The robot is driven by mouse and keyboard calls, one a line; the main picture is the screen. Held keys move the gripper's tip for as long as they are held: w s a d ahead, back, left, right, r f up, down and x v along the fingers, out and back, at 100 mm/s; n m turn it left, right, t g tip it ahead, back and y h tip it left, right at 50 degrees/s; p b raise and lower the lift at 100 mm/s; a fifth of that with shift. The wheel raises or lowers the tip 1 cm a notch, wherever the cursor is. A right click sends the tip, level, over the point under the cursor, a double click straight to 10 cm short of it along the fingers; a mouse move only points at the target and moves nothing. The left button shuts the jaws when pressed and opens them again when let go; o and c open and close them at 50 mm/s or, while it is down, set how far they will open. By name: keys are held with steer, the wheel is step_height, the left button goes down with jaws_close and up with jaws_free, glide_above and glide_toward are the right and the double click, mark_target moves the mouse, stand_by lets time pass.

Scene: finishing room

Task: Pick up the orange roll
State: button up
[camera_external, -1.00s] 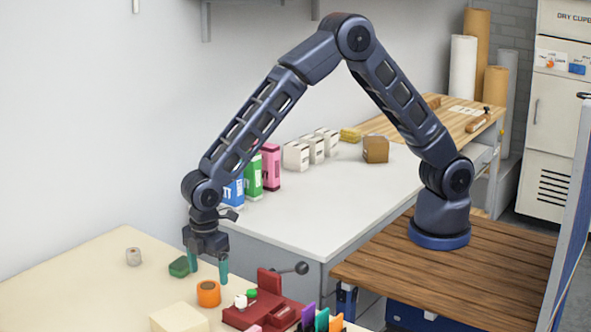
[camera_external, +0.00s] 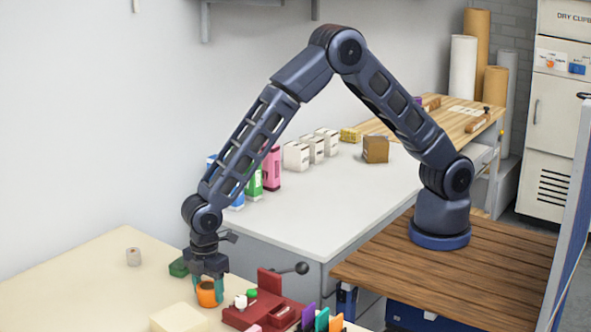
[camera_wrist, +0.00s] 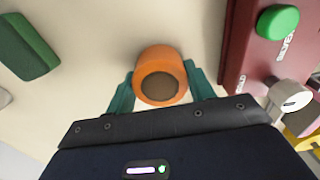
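The orange roll (camera_external: 207,293) is a short ring with a brown core, on the cream table near its right part. It also shows in the wrist view (camera_wrist: 160,60), top centre, with its core facing the camera. My gripper (camera_external: 207,285) is down at the roll, pointing downward. In the wrist view its two teal fingers (camera_wrist: 159,80) lie against the roll's left and right sides, with no clear gap. The gripper looks shut on the roll, which appears to rest on the table. The fingers cover part of the roll's sides.
A dark red device (camera_external: 268,303) with a lever stands close on the right. A green block (camera_external: 178,268) lies to the left, and a pale roll (camera_external: 133,257) farther left. A cream block (camera_external: 178,318) is in front. The cream table (camera_external: 75,285) is clear at left.

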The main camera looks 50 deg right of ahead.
steer(key=shift+c, duration=1.2)
